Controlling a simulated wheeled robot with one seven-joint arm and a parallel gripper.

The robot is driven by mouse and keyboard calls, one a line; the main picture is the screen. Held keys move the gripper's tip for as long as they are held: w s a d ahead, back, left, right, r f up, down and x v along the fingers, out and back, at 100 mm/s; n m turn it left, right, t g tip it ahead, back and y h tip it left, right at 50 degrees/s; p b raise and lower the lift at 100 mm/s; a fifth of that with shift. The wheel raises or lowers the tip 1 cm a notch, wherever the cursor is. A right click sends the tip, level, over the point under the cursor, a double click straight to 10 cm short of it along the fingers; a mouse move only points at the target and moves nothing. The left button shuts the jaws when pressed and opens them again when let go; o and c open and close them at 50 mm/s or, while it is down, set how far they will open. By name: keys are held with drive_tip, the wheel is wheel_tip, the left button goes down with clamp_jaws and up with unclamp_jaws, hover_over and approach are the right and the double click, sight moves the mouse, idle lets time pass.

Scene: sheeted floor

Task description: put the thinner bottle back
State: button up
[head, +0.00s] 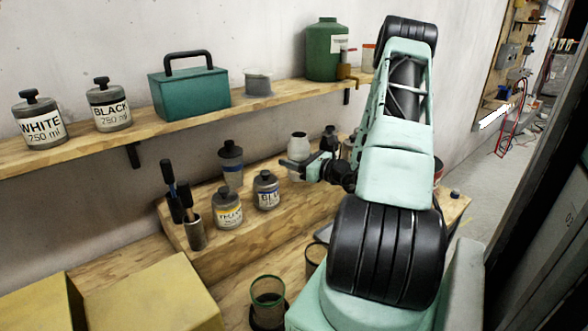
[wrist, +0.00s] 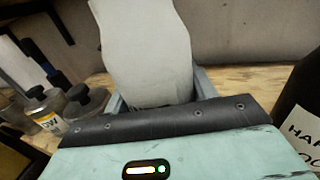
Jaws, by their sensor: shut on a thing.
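My gripper (head: 302,170) is shut on a pale grey-white bottle (head: 298,147) with a dark cap, at the wooden step below the wall shelf. In the wrist view the pale bottle (wrist: 145,45) stands up between my jaws, blurred and close. No label shows on it, and I cannot tell whether its base touches the wood.
A dark bottle (wrist: 303,100) with a white label is close on the right. The shelf (head: 205,117) holds WHITE and BLACK bottles and a teal toolbox (head: 188,93).

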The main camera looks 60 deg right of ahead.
drive_tip(key=shift+f+p, duration=0.5)
drive_tip(key=shift+f, duration=1.4)
drive_tip(key=shift+f, duration=0.1)
drive_tip(key=o, duration=1.3)
drive_tip(key=s+b, duration=0.5)
drive_tip(key=s, duration=0.7)
drive_tip(key=shift+a, duration=0.2)
